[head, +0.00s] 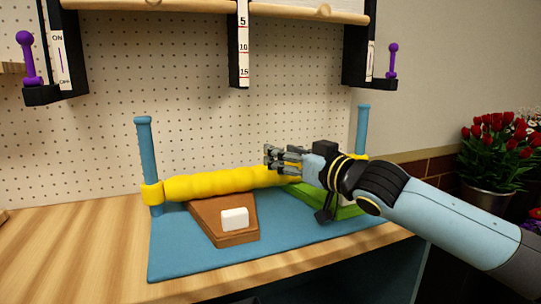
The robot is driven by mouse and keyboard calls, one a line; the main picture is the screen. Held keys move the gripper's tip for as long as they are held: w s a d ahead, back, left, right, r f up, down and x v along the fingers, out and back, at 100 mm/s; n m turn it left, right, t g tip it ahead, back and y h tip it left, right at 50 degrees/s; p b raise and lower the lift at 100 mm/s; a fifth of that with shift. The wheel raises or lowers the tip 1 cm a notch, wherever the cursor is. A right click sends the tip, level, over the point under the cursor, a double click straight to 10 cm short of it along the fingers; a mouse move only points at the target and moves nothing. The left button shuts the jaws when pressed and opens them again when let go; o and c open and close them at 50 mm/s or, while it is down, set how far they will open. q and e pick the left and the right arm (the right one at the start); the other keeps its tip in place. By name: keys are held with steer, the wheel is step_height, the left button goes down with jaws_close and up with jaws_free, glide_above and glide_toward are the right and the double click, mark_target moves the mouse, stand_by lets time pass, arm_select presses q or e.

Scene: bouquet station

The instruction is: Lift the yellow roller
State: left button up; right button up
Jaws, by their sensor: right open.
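The yellow roller (215,185) lies across a blue base between two upright blue posts, the left post (145,155) and the right post (362,130). A yellow collar (153,193) sits around the left post at the roller's end. My right gripper (268,158) is open, with its fingers pointing left just above the right part of the roller. My right gripper and arm hide much of the roller's right end, and I cannot tell whether a finger touches it. My left gripper is not in view.
A green piece (347,211) is partly behind my arm. Purple levers (29,60) flank a scale (243,45) above. Red flowers (500,135) stand at right. Wooden counter (75,250) is clear at left.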

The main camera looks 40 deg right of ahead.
steer(key=w, duration=0.1)
steer(key=w+b, duration=0.1)
steer(key=w, duration=0.1)
steer(key=shift+w+a+f, duration=0.15)
steer(key=shift+w, duration=0.15)
steer(key=shift+w+b, duration=0.3)
steer(key=shift+w, duration=0.1)
steer(key=shift+a, duration=0.1)
jaws_close()
steer(key=shift+w, duration=0.1)
